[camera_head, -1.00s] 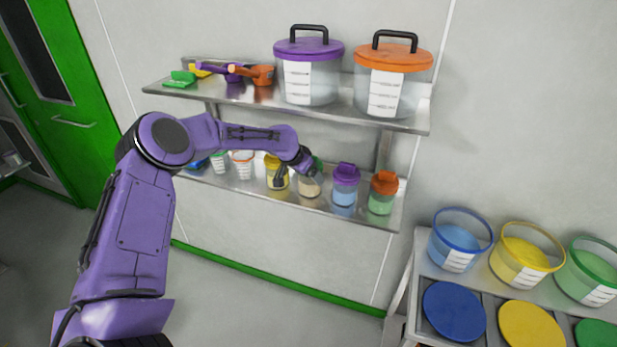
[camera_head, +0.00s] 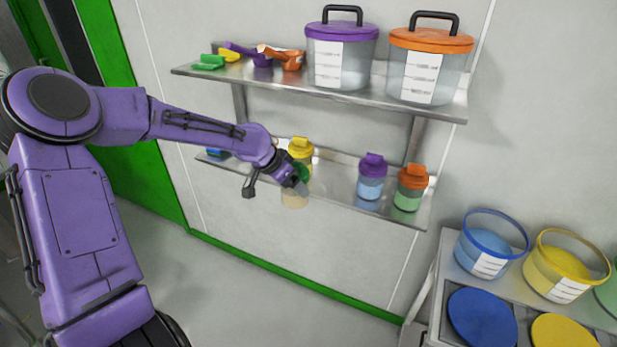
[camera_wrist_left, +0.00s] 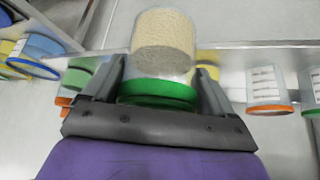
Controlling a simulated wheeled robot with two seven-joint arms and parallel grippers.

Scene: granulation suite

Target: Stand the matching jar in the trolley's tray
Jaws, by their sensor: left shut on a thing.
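My left gripper (camera_head: 297,178) is shut on a clear jar (camera_head: 294,197) with a green lid, held in front of the lower shelf. In the left wrist view the fingers (camera_wrist_left: 158,82) clasp the green lid (camera_wrist_left: 158,94), and beige granules fill the jar's body (camera_wrist_left: 165,40). A purple-lidded jar (camera_head: 371,178), an orange-lidded jar (camera_head: 411,189) and a yellow-lidded jar (camera_head: 301,151) stand on that shelf. The trolley (camera_head: 449,247) at the lower right carries a blue-rimmed tub (camera_head: 490,245) and a yellow-rimmed tub (camera_head: 566,265). My right gripper is out of view.
The upper shelf (camera_head: 215,72) holds scoops (camera_head: 262,56), a large purple-lidded container (camera_head: 341,50) and a large orange-lidded one (camera_head: 428,62). A blue disc (camera_head: 482,318) and a yellow disc (camera_head: 562,331) lie at the trolley's front. Bare floor lies below the shelves.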

